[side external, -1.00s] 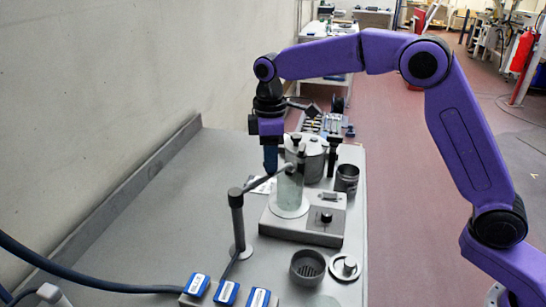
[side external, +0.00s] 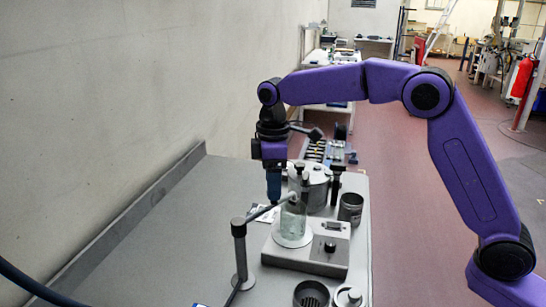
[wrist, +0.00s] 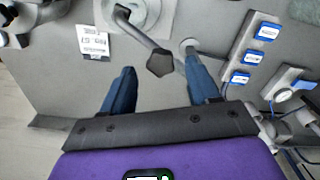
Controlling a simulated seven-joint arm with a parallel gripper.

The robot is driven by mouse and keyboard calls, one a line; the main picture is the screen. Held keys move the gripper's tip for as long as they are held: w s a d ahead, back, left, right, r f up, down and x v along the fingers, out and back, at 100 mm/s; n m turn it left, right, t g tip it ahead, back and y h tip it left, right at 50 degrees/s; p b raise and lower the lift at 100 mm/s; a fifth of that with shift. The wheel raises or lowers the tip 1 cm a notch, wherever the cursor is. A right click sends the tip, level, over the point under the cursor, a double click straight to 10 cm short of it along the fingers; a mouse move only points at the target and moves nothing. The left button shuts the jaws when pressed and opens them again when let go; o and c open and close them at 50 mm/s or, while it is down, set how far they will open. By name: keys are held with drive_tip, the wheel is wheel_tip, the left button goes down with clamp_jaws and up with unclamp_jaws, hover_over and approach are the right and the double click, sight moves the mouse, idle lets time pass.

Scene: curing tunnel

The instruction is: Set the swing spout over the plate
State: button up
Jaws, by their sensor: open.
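The swing spout (side external: 240,258) is a dark grey post on a round base with a slanting arm. The beaker stands on the round pale plate (side external: 293,240) of a grey heater unit. In the wrist view the spout's dark cap (wrist: 160,62) lies just beyond and between my fingertips, and its arm leads toward the plate (wrist: 158,14). My gripper (wrist: 162,78) is open and empty, pointing down; it also shows beside the spout arm in the side view (side external: 273,200).
A lidded pot (side external: 316,185) and a dark cup (side external: 350,208) stand behind the heater. A slotted cup (side external: 311,294) is in front. Several blue-labelled blocks (wrist: 254,57) lie right in the wrist view. A printed card (wrist: 93,43) lies left. Bench is clear toward the wall.

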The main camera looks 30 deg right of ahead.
wheel_tip(320, 180, up, 11)
idle(0.4)
drive_tip(key=shift+f, duration=0.1)
idle(0.3)
drive_tip(key=s+d+f, duration=0.2)
drive_tip(key=s+f, duration=0.1)
drive_tip(key=s, duration=0.6)
drive_tip(key=s+d+f, duration=0.2)
drive_tip(key=s+f, duration=0.1)
drive_tip(key=s, duration=0.7)
drive_tip(key=s+d+f, duration=0.4)
drive_tip(key=s+d, duration=0.2)
drive_tip(key=s, duration=0.2)
drive_tip(key=s+d+f, duration=0.4)
drive_tip(key=s+d, duration=0.2)
drive_tip(key=s, duration=0.3)
drive_tip(key=shift+s+d+f, duration=0.25)
drive_tip(key=shift+s+f, duration=0.05)
drive_tip(key=shift+f, duration=0.05)
